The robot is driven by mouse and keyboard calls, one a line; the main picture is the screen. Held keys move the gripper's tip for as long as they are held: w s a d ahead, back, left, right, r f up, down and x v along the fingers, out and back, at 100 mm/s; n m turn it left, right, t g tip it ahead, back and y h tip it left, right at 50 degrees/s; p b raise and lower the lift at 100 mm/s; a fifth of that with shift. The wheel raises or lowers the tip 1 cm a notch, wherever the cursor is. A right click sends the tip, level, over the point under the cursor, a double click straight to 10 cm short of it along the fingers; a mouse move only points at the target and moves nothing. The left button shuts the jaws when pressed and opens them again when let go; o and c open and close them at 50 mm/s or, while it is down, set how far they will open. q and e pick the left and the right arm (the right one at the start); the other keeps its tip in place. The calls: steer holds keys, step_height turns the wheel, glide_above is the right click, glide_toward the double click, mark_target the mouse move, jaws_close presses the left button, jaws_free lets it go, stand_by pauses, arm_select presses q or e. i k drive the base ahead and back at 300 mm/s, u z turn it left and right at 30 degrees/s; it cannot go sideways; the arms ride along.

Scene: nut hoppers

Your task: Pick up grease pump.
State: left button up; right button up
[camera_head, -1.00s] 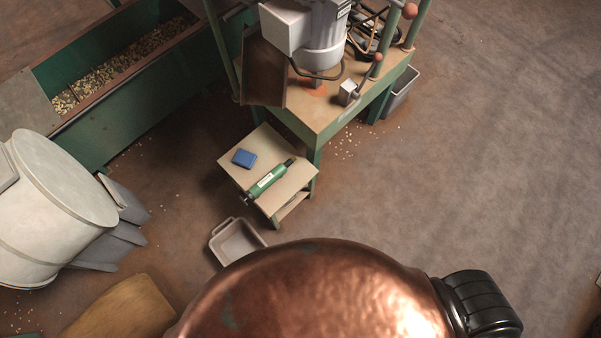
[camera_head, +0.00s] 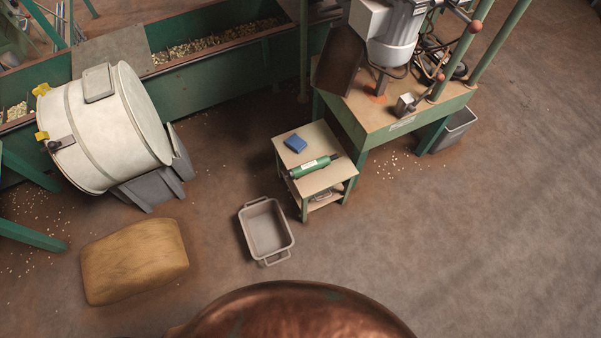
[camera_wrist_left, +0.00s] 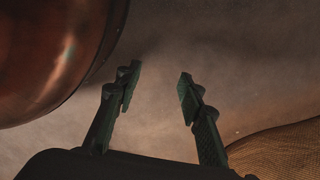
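The grease pump (camera_head: 313,167) is a green cylinder with a pale label and dark ends. Neither gripper shows in the head view, so the right one is out of sight.
A grey tub (camera_head: 266,232) stands on the floor in front of the stand. A workbench (camera_head: 385,120) with a machine adjoins it behind right. A white drum (camera_head: 105,125) and a brown sack (camera_head: 134,260) are at left. Open floor (camera_head: 480,240) lies right.

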mark_target(299, 171)
steer(key=k, duration=0.5)
steer(key=z, duration=1.9)
steer(key=i, duration=1.15)
steer(key=u, duration=1.9)
